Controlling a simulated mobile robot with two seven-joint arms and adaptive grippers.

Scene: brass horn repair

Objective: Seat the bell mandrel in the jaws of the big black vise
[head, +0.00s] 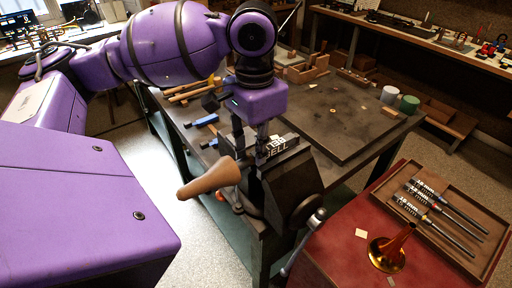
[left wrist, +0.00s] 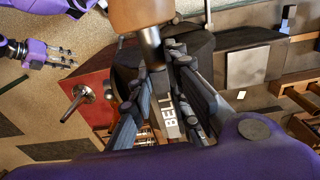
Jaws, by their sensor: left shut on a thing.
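The bell mandrel is a tan cone (head: 208,178) with a metal shank that shows in the left wrist view (left wrist: 152,48). My left gripper (head: 252,150) points down and is shut on its shank, with the cone tilted toward the front left. A white "BELL" label shows on a dark block (head: 276,148) right of the fingers and between them in the left wrist view. The big black vise (head: 290,188) is just below and right of the fingers. I cannot tell whether the shank lies between its jaws. My right gripper (left wrist: 62,57) is open and empty.
The vise handle (head: 302,243) sticks out toward the front. A red cabinet top (head: 335,252) at right bears a brass bell (head: 392,250) and a wooden tray (head: 407,170) with several labelled rods. Tools lie on the bench left of my gripper; a dark mat (head: 345,118) is mostly clear.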

